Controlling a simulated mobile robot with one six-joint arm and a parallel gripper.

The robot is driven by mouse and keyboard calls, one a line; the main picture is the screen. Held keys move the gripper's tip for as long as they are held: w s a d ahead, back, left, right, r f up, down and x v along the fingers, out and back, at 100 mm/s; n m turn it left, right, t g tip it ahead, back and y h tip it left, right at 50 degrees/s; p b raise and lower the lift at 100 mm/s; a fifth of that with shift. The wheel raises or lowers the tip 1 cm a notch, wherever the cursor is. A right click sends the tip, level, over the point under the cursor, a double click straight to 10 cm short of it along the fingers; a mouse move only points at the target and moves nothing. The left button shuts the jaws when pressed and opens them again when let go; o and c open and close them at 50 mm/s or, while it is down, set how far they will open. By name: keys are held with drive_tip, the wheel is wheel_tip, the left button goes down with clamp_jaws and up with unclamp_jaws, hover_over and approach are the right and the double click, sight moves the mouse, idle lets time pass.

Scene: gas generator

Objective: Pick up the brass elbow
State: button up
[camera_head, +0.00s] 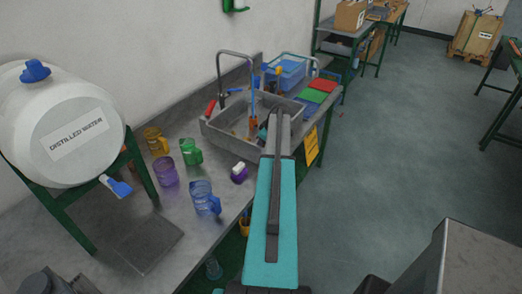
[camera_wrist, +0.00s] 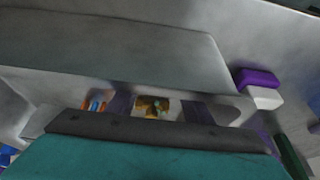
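A small brass-coloured piece (camera_wrist: 152,107), probably the brass elbow, shows in the wrist view in the gap between my gripper's fingers (camera_wrist: 158,108). My arm hides part of it, and its full shape is unclear. The fingers are apart, with a pale gap at the right of the piece; I cannot tell whether it touches the left finger. In the head view my gripper (camera_head: 263,134) is over the right front part of the grey sink (camera_head: 215,135), mostly hidden by my own arm. The elbow cannot be made out clearly in the head view.
A purple and white sponge-like block (camera_head: 239,173) and a blue mug (camera_head: 204,197) stand on the counter left of my arm. Green (camera_head: 191,152), purple and yellow mugs stand farther left. A tall faucet (camera_head: 222,75) rises behind the sink. Open floor lies to the right.

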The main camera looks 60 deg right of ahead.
drive_tip(key=shift+r, duration=0.15)
wheel_tip(320, 180, up, 18)
drive_tip(key=b, duration=0.6)
drive_tip(key=shift+b, duration=0.3)
drive_tip(key=shift+w+a, duration=0.1)
idle(0.7)
